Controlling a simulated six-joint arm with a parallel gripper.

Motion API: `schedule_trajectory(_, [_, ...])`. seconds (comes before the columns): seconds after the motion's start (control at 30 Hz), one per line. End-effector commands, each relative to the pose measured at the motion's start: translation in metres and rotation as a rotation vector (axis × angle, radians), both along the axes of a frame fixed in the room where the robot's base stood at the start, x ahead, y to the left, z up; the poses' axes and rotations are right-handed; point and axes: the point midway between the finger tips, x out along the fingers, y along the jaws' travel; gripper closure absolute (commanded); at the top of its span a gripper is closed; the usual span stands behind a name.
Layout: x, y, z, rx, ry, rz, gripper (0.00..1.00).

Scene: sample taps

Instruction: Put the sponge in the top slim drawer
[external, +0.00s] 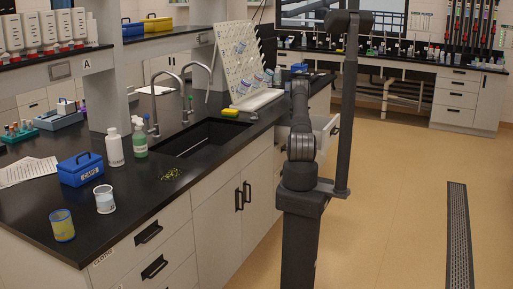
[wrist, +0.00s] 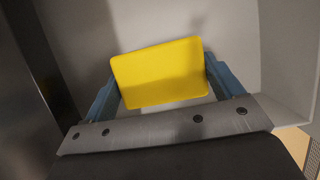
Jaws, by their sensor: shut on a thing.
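A yellow sponge (wrist: 158,75) is held between the two blue fingers of my gripper (wrist: 162,84) in the wrist view. Pale panels like a drawer's inner floor and walls lie beyond and around the sponge; I cannot tell whether it touches them. In the external view an open drawer (external: 331,128) sticks out from the counter's far end, partly hidden behind my arm. My gripper and the held sponge are hidden there by my arm.
A yellow-green block (external: 230,113) lies beside the sink (external: 200,138). A white peg rack (external: 242,62) stands on the black counter near the drawer. Bottles, cups and a blue box (external: 80,170) stand nearer.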

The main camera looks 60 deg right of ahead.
Motion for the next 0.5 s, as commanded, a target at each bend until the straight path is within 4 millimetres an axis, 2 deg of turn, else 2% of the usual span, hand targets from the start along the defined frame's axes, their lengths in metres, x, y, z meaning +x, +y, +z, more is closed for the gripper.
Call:
schedule_trajectory(0.3, [0.0,0.001,-0.054,0.002,0.001,0.0,0.36])
schedule_trajectory(0.5, [0.0,0.001,-0.075,0.002,0.001,0.0,0.36])
